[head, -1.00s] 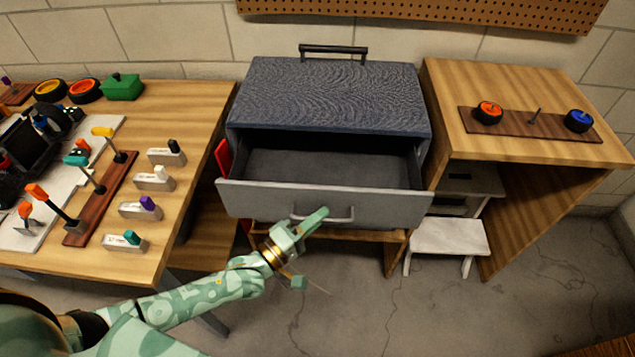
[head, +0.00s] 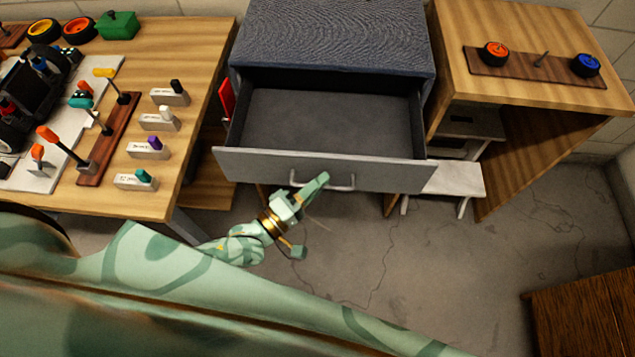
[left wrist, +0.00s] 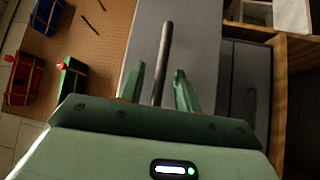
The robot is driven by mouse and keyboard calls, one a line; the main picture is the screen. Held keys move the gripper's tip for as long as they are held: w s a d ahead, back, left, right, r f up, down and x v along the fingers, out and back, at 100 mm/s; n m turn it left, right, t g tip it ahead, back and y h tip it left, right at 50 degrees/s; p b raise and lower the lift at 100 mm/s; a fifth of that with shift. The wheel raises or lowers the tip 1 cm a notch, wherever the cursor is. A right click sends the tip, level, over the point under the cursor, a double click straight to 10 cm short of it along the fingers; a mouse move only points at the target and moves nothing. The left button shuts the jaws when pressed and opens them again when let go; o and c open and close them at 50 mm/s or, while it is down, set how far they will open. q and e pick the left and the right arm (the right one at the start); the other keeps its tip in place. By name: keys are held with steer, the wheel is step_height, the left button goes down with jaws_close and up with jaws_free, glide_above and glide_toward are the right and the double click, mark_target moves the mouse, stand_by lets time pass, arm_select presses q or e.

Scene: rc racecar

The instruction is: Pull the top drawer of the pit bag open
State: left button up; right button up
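The pit bag (head: 335,35) is a blue-grey cabinet with a textured top. Its top drawer (head: 235,168) stands well open towards me, and the inside that shows is empty. The drawer's bar handle (head: 343,188) is on the front panel. My left gripper (head: 308,186) is at the left part of this handle. In the left wrist view the dark handle bar (left wrist: 164,50) runs between the two fingers (left wrist: 158,85), with gaps on both sides, so the gripper looks open around it. My right gripper is not in view.
A wooden bench (head: 205,60) with tools, labelled blocks and a car stands at left. A wooden table (head: 460,25) with wheels on a board stands at right. A white step stool (head: 452,182) is beside the drawer. Bare floor (head: 440,270) lies in front.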

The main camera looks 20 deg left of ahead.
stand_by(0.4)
arm_select(q)
steer(key=v, duration=1.6)
steer(key=shift+s+p, duration=0.2)
steer(key=shift+p, duration=0.15)
